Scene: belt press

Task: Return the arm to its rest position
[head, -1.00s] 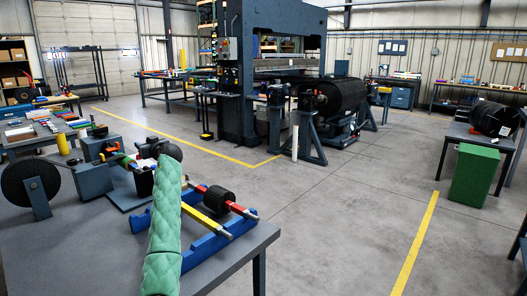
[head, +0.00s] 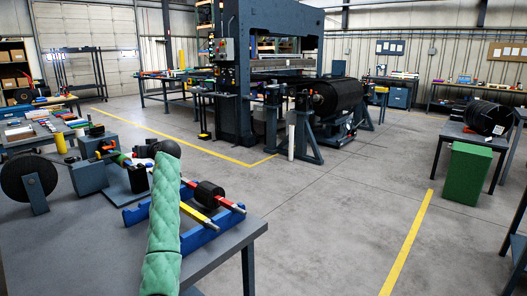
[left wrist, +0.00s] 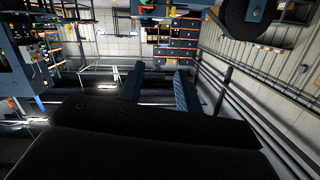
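A green quilted sleeve (head: 162,220), which looks like my left arm, rises from the bottom edge over the grey workbench in the head view. Its far end hides part of the bench top, and I cannot make out the gripper there. In the left wrist view my left gripper (left wrist: 159,75) shows two dark blue fingers standing apart with nothing between them. It is open and empty. My right arm and gripper are not in view.
The workbench (head: 222,248) carries a blue stand (head: 200,238) with yellow and red bars and a black roller (head: 209,194), right of the sleeve. A dark reel (head: 27,178) stands left. A large press (head: 236,80) is behind. The floor (head: 340,200) right of the bench is clear.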

